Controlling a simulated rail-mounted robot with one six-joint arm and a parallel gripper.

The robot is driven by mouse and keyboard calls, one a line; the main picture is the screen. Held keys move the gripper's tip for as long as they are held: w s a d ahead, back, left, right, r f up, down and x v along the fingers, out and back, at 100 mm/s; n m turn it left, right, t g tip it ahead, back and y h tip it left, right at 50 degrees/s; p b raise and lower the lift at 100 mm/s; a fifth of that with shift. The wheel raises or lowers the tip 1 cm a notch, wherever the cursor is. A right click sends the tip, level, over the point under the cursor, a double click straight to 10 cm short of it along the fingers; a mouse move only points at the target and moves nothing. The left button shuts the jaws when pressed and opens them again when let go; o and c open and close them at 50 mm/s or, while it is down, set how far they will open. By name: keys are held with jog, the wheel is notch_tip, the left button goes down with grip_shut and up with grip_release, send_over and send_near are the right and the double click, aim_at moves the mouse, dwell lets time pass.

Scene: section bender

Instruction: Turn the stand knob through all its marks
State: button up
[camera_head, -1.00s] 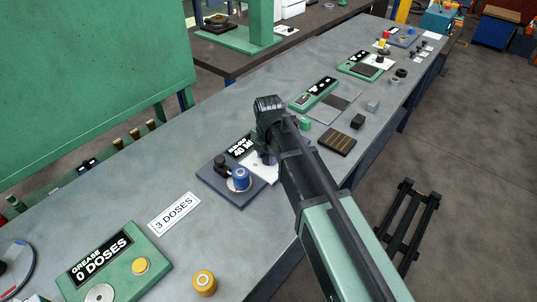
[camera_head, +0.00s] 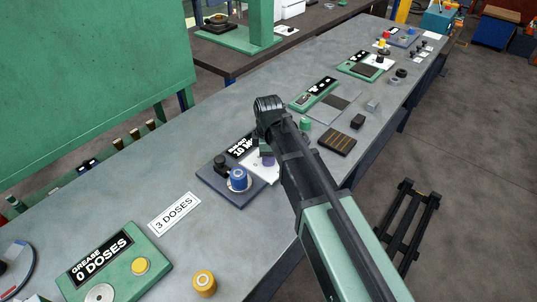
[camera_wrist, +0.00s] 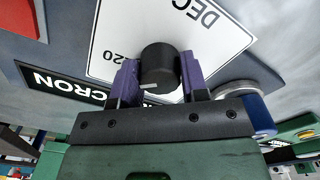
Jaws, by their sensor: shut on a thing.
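In the wrist view, the black stand knob (camera_wrist: 159,66) with a white pointer line stands between the two purple fingers of my gripper (camera_wrist: 160,80). The gripper is shut on it. A white scale card (camera_wrist: 107,45) lies around the knob; "DEC" and "20" are readable, the other marks are hidden or out of view. In the head view my gripper (camera_head: 267,158) is over the white card (camera_head: 258,172) of the dark stand base (camera_head: 215,187). The knob is hidden there by my gripper.
A blue-topped cylinder (camera_head: 239,178) and a black part (camera_head: 222,164) stand on the same base, close left of my gripper. A green grease box (camera_head: 113,262) and a "3 DOSES" sign (camera_head: 174,212) lie nearer. A slotted dark block (camera_head: 338,142) lies to the right.

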jog(key=shift+m, duration=1)
jog(key=o, duration=0.9)
notch_tip(320, 180, up, 11)
jog(key=p, duration=1.1)
jog(key=shift+f, duration=0.1)
